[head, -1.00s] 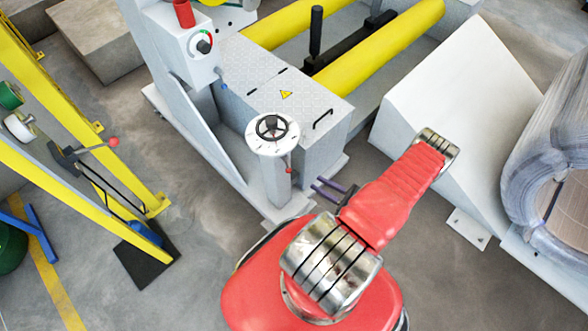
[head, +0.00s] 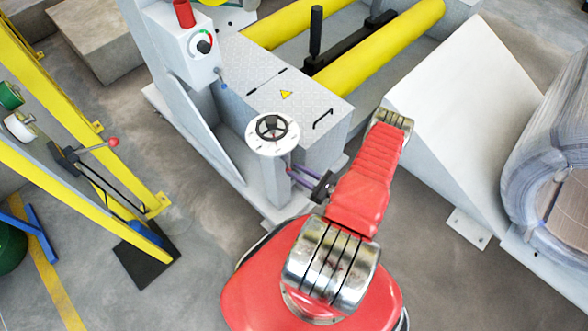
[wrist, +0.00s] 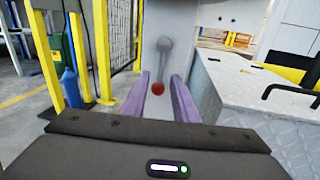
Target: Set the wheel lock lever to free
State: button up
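The wheel lock lever (wrist: 163,60) is a short grey lever with a red ball knob (wrist: 158,88) at its end. In the wrist view it hangs down against the grey pedestal (wrist: 197,85) below the handwheel (head: 272,127). My gripper (wrist: 161,80) is open, with one purple finger on each side of the knob in that view. I cannot tell whether the fingertips reach past the knob, and I see no contact. In the head view my gripper (head: 290,168) is at the front right of the pedestal, and its fingers cover the lever.
A grey box with a tread-plate top (head: 285,90) and black handle (head: 323,119) stands close behind the pedestal. A white wedge-shaped block (head: 455,110) and a wrapped coil (head: 550,170) stand to the right. Another red-knobbed lever (head: 113,142) is on the yellow frame at left.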

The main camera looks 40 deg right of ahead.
jog(key=shift+x, duration=1)
grip_shut()
jog(key=shift+d, duration=0.1)
dwell(0.8)
